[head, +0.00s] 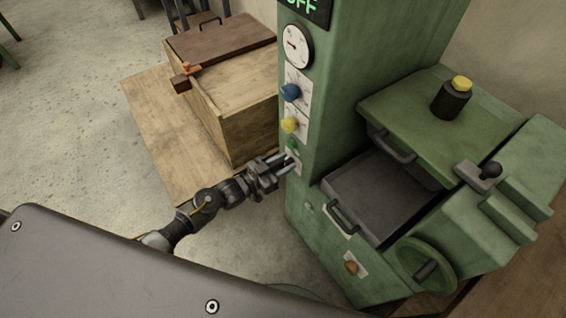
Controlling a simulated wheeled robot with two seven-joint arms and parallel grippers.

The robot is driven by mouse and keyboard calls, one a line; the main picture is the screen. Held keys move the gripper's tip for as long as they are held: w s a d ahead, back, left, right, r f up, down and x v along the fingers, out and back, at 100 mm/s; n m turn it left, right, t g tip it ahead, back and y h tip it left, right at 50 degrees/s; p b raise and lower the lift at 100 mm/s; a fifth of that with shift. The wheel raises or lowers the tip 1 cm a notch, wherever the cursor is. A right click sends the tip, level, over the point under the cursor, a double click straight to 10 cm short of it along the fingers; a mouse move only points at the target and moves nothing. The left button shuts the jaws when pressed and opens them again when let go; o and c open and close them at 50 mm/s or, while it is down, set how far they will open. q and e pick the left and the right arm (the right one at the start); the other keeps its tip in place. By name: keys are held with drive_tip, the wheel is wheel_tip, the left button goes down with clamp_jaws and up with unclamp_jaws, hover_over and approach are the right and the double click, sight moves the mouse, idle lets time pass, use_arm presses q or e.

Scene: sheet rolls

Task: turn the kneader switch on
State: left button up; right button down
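The tall green machine (345,110) has a front panel with a display (302,8) that reads OFF. Below it are a round dial gauge (297,46), a blue knob (290,92), a yellow knob (289,125) and a small green control (292,144) above a pale plate. I cannot tell which control is the kneader switch. My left gripper (286,165) reaches in from the left, its fingertips at or very near the pale plate, just below the green control. The fingers partly hide the plate. Contact and finger gap are unclear. My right gripper is out of view.
A wooden crate (250,130) with a brown lid stands on a board left of the machine. Concrete floor (80,130) is clear at left.

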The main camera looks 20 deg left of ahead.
use_arm(q)
clamp_jaws()
